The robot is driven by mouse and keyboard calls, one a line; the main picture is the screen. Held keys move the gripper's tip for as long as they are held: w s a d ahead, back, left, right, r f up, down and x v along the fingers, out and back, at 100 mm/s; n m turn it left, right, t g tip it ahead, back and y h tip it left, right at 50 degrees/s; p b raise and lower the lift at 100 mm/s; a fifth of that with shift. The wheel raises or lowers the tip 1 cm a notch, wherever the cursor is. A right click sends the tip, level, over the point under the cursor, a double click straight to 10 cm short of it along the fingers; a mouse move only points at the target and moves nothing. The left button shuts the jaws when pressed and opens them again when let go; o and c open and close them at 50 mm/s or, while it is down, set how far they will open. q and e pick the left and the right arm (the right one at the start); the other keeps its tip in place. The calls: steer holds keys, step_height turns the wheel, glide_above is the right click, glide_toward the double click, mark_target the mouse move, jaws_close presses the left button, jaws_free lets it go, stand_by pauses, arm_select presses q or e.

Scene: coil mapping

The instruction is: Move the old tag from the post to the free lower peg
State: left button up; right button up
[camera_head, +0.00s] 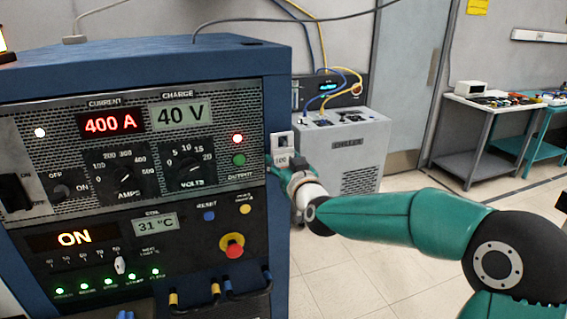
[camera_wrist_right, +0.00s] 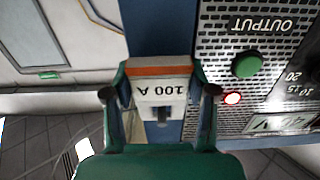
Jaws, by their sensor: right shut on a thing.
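The tag (camera_wrist_right: 160,92), white with an orange band and marked "100 A", shows upside down in the right wrist view. My right gripper (camera_wrist_right: 160,97) is shut on it, with one finger at each side. In the head view the tag (camera_head: 281,160) is at the right edge of the blue cabinet, and my right gripper (camera_head: 287,174) reaches it from the right. A small white piece (camera_head: 282,142) with a dark spot shows just above it. Whether the tag touches the post, I cannot tell. The lower peg cannot be made out.
The blue power cabinet (camera_head: 150,60) with knobs and displays fills the left, close to my right gripper. A red and yellow knob (camera_head: 233,247) and dark handles stick out low on its front. A grey chiller (camera_head: 345,150) stands behind. The floor at right is open.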

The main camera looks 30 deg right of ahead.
steer(key=shift+r, duration=0.2)
steer(key=shift+b+v, duration=0.45)
steer(key=shift+v, duration=0.8)
steer(key=shift+r+b+v, duration=0.1)
steer(key=shift+b+v, duration=0.15)
steer(key=shift+v, duration=1)
steer(key=shift+r+b+v, duration=0.15)
steer(key=shift+b+v, duration=0.05)
steer(key=shift+v, duration=1.05)
